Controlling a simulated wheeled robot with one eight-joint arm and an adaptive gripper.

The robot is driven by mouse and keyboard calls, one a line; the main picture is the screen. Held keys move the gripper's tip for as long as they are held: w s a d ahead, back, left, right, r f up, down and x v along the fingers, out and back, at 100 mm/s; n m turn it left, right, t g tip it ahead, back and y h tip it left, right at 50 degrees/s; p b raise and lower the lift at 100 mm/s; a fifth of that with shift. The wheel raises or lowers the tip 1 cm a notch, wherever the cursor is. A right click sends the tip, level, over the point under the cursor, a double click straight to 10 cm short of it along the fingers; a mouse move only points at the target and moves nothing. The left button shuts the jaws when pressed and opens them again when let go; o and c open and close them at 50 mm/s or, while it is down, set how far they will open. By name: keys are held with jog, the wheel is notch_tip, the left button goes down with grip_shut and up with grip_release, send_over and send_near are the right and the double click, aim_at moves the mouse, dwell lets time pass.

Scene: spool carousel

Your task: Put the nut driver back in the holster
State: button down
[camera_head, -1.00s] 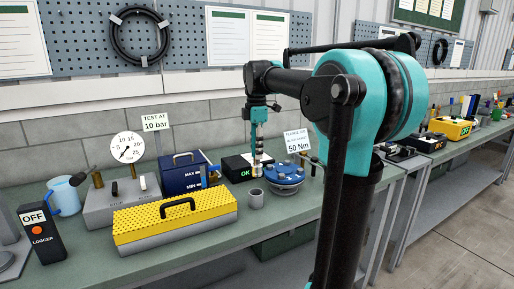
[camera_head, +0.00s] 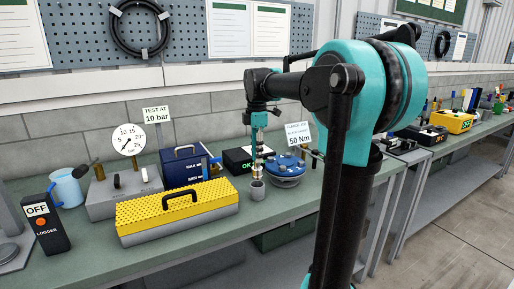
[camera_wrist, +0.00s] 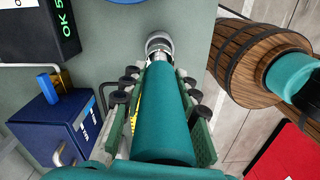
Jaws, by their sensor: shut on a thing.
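My gripper (camera_head: 258,150) is shut on the nut driver, pointing down over the bench. In the wrist view its long teal handle (camera_wrist: 163,115) lies between the green finger pads of my gripper (camera_wrist: 160,95). The small grey cup-like holster (camera_head: 257,192) stands on the bench directly below. In the wrist view the holster's pale ring (camera_wrist: 158,38) shows at the far end of the driver. The driver's lower end is at or just over the cup's mouth; I cannot tell whether it is inside.
A blue flanged fitting (camera_head: 287,168) stands close right of the holster. A black box with a green OK display (camera_head: 238,158) is behind it. A blue case (camera_head: 182,165) and a yellow-lidded box (camera_head: 175,208) are left. Bench in front of the holster is clear.

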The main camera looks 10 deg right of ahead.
aim_at(257, 167)
jog(key=shift+f, duration=0.85)
jog(key=shift+f, duration=2.75)
dwell(0.8)
jog(key=c, duration=1.1)
grip_release()
jog(key=shift+o, duration=0.2)
notch_tip(257, 167, up, 12)
jog(key=shift+f, duration=0.1)
